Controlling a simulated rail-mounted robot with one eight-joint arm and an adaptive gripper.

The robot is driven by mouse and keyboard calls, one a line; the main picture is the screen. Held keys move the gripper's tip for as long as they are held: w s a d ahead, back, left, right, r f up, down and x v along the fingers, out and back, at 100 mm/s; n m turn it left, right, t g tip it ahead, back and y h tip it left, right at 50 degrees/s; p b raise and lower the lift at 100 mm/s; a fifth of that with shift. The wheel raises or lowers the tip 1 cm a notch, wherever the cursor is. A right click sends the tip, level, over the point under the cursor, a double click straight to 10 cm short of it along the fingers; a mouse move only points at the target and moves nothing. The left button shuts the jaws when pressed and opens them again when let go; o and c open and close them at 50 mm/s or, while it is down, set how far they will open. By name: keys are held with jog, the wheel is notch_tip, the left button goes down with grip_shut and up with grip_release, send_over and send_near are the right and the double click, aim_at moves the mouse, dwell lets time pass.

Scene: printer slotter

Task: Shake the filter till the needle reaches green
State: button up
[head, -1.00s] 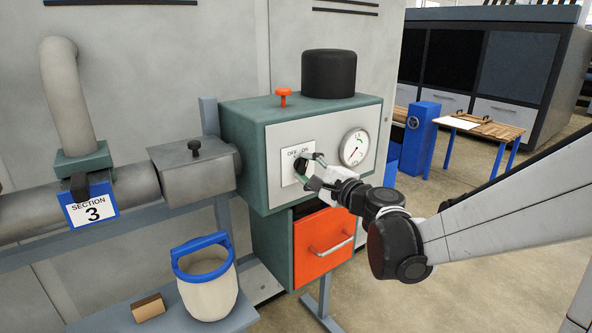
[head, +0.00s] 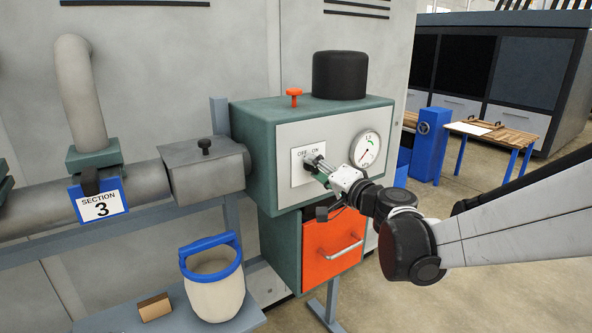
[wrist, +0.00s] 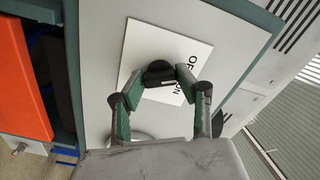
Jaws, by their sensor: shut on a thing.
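The black knob (wrist: 160,72) sits on a white plate (wrist: 136,57) marked OFF and ON in the wrist view. My gripper (wrist: 161,85) has its green-padded fingers on both sides of the knob and is shut on it. In the head view my gripper (head: 316,166) reaches the plate and covers most of the knob. The round gauge (head: 365,149) is right of the plate, with a green arc at its top right. Its thin needle seems to point to the lower left, away from the green. No separate filter part is identifiable.
A teal box (head: 252,140) carries this panel, with an orange push knob (head: 294,94) and black cylinder (head: 340,75) on top. An orange drawer (head: 333,247) is below. A blue-rimmed bucket (head: 215,290) stands on a shelf at lower left.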

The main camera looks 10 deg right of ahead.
jog(key=shift+n, duration=0.4)
jog(key=o, duration=1.1)
jog(key=v, duration=1.2)
